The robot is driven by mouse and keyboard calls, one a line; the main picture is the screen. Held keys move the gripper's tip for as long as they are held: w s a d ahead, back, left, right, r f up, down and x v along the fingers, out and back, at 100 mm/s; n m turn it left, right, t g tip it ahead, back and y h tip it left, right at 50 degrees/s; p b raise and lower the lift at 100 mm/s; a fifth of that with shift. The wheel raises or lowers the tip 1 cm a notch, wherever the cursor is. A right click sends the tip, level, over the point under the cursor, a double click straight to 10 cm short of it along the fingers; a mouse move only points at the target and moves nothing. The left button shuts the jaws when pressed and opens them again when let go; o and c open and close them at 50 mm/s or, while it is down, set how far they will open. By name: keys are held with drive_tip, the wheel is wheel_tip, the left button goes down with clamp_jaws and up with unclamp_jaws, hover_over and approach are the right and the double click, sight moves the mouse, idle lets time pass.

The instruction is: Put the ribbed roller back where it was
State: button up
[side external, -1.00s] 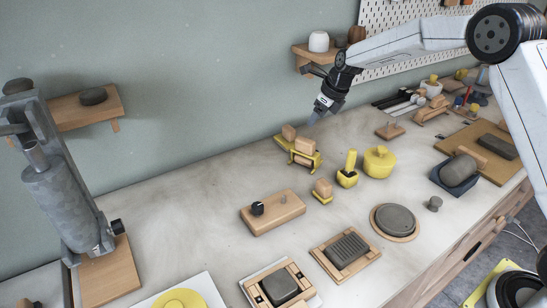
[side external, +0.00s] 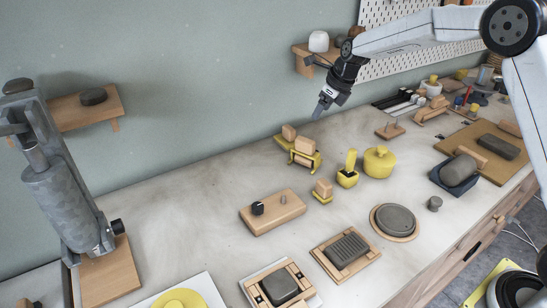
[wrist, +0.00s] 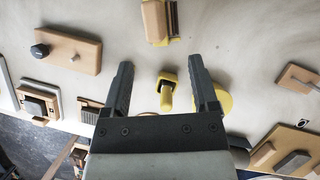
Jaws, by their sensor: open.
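My gripper (side external: 318,113) is open and empty, raised above the bench. It also shows in the wrist view (wrist: 161,68), with a gap between its fingers. I cannot say for sure which thing is the ribbed roller. A yellow stand with wooden blocks (side external: 304,157) lies below and left of my gripper in the side view. In the wrist view a wooden block (wrist: 154,22) there has a dark, possibly ribbed strip (wrist: 173,20) beside it. A grooved grey slab (side external: 347,248) lies on a wooden board near the front.
A grey press (side external: 68,205) stands far left. The bench left of the stand is clear.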

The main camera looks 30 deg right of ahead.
drive_tip(key=s+a+f+n, duration=0.1)
drive_tip(key=s+f+n, duration=0.1)
drive_tip(key=s+n, duration=0.8)
drive_tip(key=s+a+f+n+g+h, duration=0.1)
drive_tip(key=s+a+f+n, duration=0.1)
drive_tip(key=s+n, duration=0.8)
drive_tip(key=s+a+f+n, duration=0.1)
drive_tip(key=s+f+n, duration=0.1)
drive_tip(key=s+n, duration=0.8)
drive_tip(key=shift+s+a+f+n+h, duration=0.25)
drive_tip(key=shift+f+n+h, duration=0.15)
drive_tip(key=shift+n, duration=0.3)
